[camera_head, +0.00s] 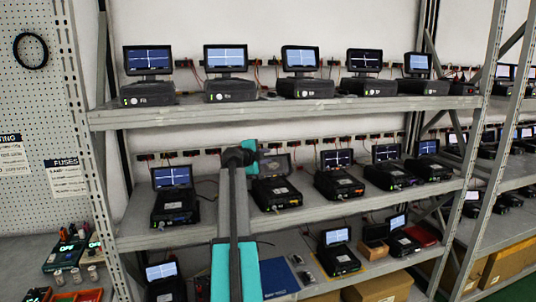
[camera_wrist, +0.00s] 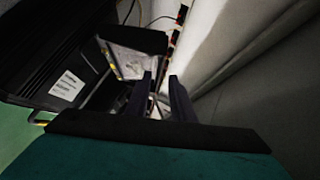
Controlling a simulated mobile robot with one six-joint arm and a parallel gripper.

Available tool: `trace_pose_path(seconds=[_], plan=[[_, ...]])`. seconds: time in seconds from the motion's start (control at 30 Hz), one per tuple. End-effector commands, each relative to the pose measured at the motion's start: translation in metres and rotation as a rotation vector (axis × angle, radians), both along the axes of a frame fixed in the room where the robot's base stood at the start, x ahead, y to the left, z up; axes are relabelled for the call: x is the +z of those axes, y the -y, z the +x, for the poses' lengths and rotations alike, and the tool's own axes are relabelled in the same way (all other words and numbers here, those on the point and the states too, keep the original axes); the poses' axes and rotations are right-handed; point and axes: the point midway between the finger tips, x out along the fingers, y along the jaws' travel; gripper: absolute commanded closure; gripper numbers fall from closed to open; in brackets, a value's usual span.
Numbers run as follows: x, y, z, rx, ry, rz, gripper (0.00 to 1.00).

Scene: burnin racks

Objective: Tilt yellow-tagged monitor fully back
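The monitor (camera_head: 277,165) beside my gripper is on the black unit (camera_head: 274,192) on the middle shelf. Its face looks grey and tilted, without the lit blue picture of its neighbours. In the wrist view a pale panel (camera_wrist: 130,63) with a small yellow strip on its left edge appears to be this monitor. The black unit with a white label (camera_wrist: 68,86) is to its left. My gripper (camera_wrist: 164,90) has its two dark fingers apart, with nothing clearly held, just right of the panel's lower edge. I cannot tell whether they touch it. In the head view my gripper (camera_head: 262,154) partly covers the monitor's left side.
Neighbouring units with lit monitors stand at the left (camera_head: 172,178) and right (camera_head: 337,160) on the same shelf. The upper shelf edge (camera_head: 250,108) runs above. Cables hang along the back wall. A rack post (camera_head: 88,150) stands at the left.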

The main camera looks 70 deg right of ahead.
Motion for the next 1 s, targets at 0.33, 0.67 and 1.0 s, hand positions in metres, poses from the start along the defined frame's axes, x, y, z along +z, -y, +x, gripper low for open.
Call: trace_pose_path(seconds=[0.33, 0.67, 1.0], plan=[[-0.0032, 0.0109, -0.0022, -0.001, 0.0, 0.0, 0.78], [-0.0031, 0.0109, -0.0027, -0.002, -0.001, -0.001, 1.0], [-0.0032, 0.011, -0.0032, -0.002, -0.001, 0.0, 1.0]])
